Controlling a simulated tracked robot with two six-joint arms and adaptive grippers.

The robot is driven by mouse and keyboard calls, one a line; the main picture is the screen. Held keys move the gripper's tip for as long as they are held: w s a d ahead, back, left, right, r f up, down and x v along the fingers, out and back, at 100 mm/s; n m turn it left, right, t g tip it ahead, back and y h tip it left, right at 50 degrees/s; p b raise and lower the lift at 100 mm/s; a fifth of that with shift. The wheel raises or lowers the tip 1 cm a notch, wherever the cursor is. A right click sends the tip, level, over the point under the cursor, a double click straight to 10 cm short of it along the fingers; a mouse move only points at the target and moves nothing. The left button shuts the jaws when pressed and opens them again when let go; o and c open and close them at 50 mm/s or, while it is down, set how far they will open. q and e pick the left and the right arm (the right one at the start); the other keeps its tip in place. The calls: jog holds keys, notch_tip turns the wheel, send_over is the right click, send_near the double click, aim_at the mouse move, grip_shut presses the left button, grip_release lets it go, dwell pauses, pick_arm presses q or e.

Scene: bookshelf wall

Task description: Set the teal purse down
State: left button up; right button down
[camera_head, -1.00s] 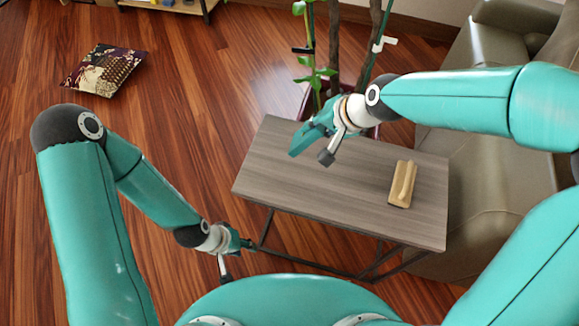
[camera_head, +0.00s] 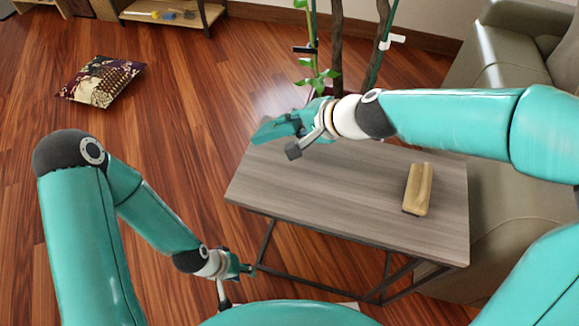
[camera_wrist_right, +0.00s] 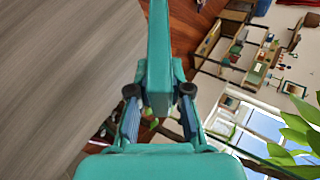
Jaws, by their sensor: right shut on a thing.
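The teal purse (camera_head: 273,130) is in the grip of my right gripper (camera_head: 300,134), over the far left part of the grey wooden table (camera_head: 320,205). In the right wrist view the purse (camera_wrist_right: 159,45) shows edge-on as a narrow teal slab between the two fingers of the right gripper (camera_wrist_right: 159,92), which press on it from both sides. I cannot tell how far its underside is above the table top. My left gripper (camera_head: 236,281) is open and empty, low in front of the table's near left corner.
A tan wooden block-like object (camera_head: 418,188) lies on the table's right part. A potted plant (camera_head: 317,75) stands behind the table, close to the right gripper. A sofa (camera_head: 515,205) is at the right. A patterned cushion (camera_head: 101,80) lies on the floor. The table's middle is clear.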

notch_tip(320, 180, down, 7)
jog(key=b, duration=0.5)
jog(key=shift+r, duration=0.2)
pick_arm(q)
notch_tip(320, 180, down, 6)
jog(key=shift+f, duration=0.2)
pick_arm(e)
jog(key=c, duration=1.2)
grip_release()
jog(key=shift+c, duration=0.2)
pick_arm(q)
notch_tip(320, 180, up, 3)
jog(key=p, duration=0.3)
jog(key=shift+r, duration=0.15)
pick_arm(e)
jog(key=v, duration=0.8)
